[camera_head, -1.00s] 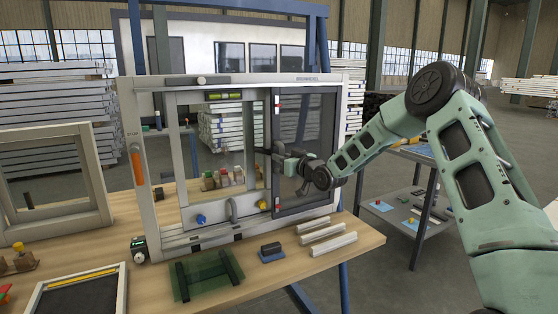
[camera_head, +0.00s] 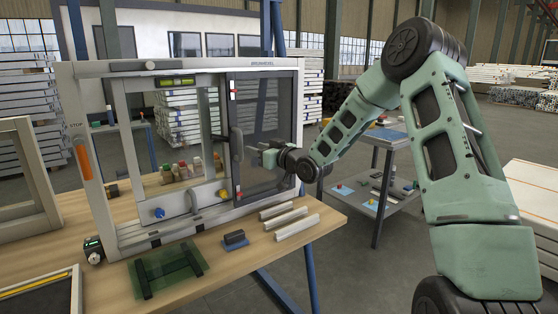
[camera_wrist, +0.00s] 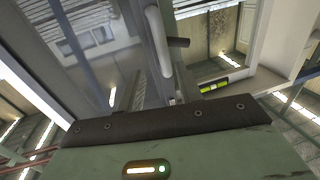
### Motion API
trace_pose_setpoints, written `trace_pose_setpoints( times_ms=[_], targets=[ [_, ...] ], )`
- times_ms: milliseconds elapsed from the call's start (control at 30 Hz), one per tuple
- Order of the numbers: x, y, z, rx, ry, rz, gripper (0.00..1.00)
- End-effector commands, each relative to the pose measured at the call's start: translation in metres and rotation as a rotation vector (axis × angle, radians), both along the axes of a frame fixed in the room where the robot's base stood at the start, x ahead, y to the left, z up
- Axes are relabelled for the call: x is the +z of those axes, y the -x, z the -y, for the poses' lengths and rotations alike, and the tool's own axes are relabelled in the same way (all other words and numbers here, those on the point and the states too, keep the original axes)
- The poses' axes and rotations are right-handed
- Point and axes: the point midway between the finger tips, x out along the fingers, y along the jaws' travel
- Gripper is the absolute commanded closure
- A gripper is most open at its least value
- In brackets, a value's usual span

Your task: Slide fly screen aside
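The fly screen (camera_head: 265,115) is a dark mesh panel in a dark frame, standing at the right side of the upright light-grey window frame (camera_head: 182,66). A vertical grey handle (camera_head: 237,143) sits at the screen's left edge. It shows as a pale rounded bar in the wrist view (camera_wrist: 158,42). My gripper (camera_head: 254,152) is in front of the screen, just right of the handle in the head view. Its fingertips are small and partly hidden there. The wrist view shows my gripper's body along the bottom, with no clear grip on the handle.
The workbench (camera_head: 217,262) carries the frame. Small bottles (camera_head: 196,164) show through the opening. A shelf cart (camera_head: 385,203) stands behind at right.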

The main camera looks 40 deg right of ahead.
Motion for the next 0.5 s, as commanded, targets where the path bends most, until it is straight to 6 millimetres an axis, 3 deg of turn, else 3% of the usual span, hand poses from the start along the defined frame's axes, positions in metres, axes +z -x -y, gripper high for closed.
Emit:
trace_pose_setpoints(
  times_ms=[200, 500],
  targets=[
    [-0.002, 0.050, 0.011, -0.003, 0.003, -0.001, 0.65],
    [-0.001, 0.088, 0.018, -0.002, 0.001, -0.001, 0.65]
  ],
)
